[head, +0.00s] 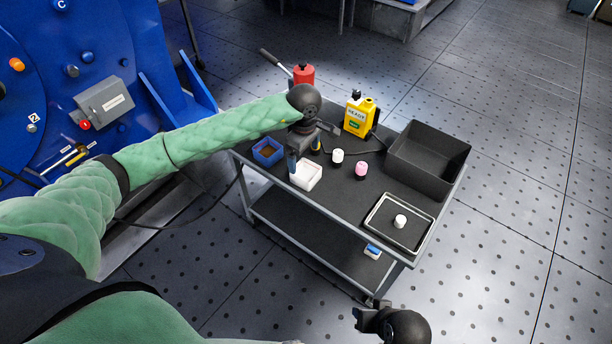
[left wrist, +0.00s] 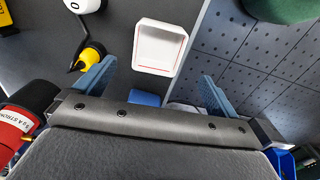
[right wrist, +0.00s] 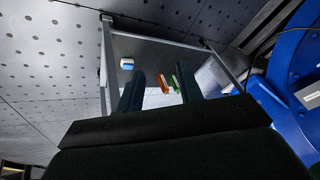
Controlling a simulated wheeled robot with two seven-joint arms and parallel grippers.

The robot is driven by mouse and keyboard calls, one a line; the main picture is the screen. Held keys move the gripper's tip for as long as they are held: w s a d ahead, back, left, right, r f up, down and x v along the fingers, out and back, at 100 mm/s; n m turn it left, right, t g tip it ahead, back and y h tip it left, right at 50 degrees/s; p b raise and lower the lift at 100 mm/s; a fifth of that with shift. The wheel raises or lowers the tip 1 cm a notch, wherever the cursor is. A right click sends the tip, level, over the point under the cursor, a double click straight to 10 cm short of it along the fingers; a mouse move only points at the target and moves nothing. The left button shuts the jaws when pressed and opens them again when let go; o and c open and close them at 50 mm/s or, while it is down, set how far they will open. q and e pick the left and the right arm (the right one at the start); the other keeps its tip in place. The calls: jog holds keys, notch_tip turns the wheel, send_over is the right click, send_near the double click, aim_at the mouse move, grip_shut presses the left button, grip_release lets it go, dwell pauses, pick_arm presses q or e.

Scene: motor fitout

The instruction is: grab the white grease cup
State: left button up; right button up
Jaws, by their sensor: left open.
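Two small white cups show in the head view: one (head: 337,156) stands on the cart top right of my left gripper, and one (head: 400,221) stands on a grey tray (head: 372,228). Which is the grease cup I cannot tell. A pink-topped cup (head: 361,170) stands near the first. My left gripper (head: 304,152) is open over the cart, beside a white open box (head: 306,177). In the left wrist view, the box (left wrist: 158,48) lies beyond the fingers, and a white round thing (left wrist: 83,5) is cut off at the top. My right gripper (right wrist: 160,86) is open, low beside the cart.
A black bin (head: 430,160) and a yellow bottle (head: 358,115) stand toward the cart's back. A blue bin (head: 267,152) sits at its left, and a red can (head: 303,75) is behind my left wrist. The blue motor (head: 85,50) stands left. A small blue-white box (head: 373,251) lies on the lower shelf.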

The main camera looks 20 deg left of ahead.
pick_arm(q)
notch_tip(320, 180, down, 2)
jog(key=shift+f, duration=0.15)
jog(key=p, duration=0.2)
send_over(306, 178)
notch_tip(306, 178, down, 4)
jog(key=shift+s+f, duration=0.15)
jog(key=shift+f, duration=0.4)
jog(key=c, duration=1.1)
pick_arm(e)
jog(key=shift+g+h, duration=0.3)
jog(key=shift+h, duration=0.1)
jog(key=d+r, duration=0.2)
jog(key=r, duration=0.1)
jog(key=shift+s+d, duration=0.4)
